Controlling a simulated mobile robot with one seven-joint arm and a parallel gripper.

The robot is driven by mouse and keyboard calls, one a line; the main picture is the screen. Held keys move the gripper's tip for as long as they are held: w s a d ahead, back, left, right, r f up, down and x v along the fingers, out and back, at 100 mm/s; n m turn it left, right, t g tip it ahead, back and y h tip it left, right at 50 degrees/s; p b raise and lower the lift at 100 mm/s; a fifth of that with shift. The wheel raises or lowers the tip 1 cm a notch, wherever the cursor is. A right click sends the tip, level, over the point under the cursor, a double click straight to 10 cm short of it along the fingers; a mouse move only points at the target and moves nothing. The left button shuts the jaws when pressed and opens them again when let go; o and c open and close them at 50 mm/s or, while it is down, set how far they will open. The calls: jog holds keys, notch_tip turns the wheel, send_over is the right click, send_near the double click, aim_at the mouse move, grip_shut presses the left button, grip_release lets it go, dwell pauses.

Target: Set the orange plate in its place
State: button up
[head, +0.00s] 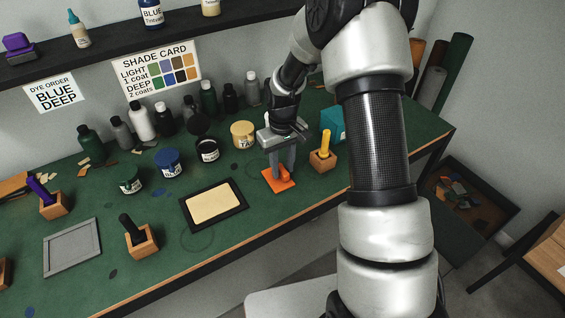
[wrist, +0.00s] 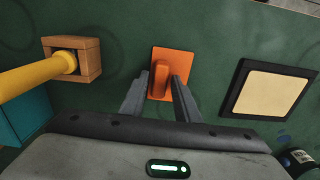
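The orange plate (head: 270,181) is a small square with a raised orange handle. It lies flat on the green bench at the middle right. In the wrist view the plate (wrist: 184,60) is straight ahead, its handle upright between my fingertips. My gripper (head: 283,168) points down over it. Its two fingers stand apart, one on each side of the handle, and it looks open. In the wrist view my gripper (wrist: 160,78) shows slim gaps beside the handle; contact is hard to judge. The plate's place is not clearly marked.
A black-framed cream pad (head: 214,203) lies left of the plate. A wooden block with a yellow handle (head: 325,144) stands close on the right, before a teal box (head: 333,121). Paint jars (head: 207,149) and bottles stand behind. A grey frame (head: 72,249) lies far left.

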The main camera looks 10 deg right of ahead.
aim_at(282, 169)
jog(key=shift+r, duration=0.2)
grip_shut()
jog(key=shift+r, duration=0.15)
jog(key=shift+r+p, duration=1.65)
jog(key=shift+r, duration=0.9)
